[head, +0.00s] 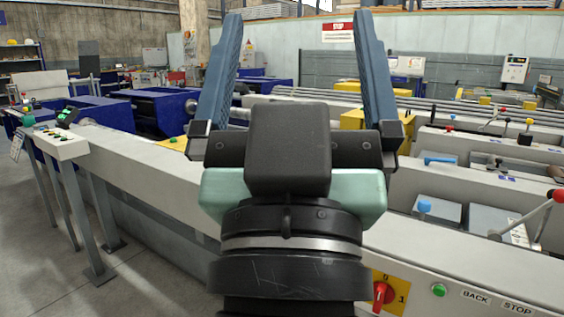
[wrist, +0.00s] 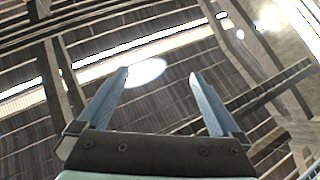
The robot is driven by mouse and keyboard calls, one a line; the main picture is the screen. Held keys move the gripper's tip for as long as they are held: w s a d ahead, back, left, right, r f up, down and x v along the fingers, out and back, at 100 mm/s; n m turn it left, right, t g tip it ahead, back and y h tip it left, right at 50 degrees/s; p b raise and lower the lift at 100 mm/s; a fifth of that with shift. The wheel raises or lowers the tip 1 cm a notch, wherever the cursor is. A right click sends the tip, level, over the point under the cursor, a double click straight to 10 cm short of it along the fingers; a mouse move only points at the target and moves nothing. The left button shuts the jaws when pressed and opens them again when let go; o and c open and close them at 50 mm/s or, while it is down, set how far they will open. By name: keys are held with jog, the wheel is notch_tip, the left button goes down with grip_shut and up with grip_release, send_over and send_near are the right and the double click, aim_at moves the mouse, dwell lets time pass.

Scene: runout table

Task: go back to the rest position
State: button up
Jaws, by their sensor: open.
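My gripper (head: 300,20) stands in the middle of the head view, pointing up, with its two blue fingers wide apart and nothing between them. In the wrist view my gripper (wrist: 160,76) is also open and empty, against the roof beams and a bright round lamp (wrist: 147,72). The fingers touch nothing that I can see. My gripper and wrist hide the middle of the runout table (head: 470,268) in the head view.
The runout table's front panel carries a red rotary switch (head: 382,294) and a green button (head: 438,290). Levers (head: 545,208) stick up at right. Open floor (head: 40,270) shows at lower left.

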notch_tip(320, 180, up, 36)
jog(key=s+a+y+p, duration=0.1)
jog(key=s+p, duration=0.1)
jog(key=p, duration=3.2)
jog(key=shift+t+y, duration=0.4)
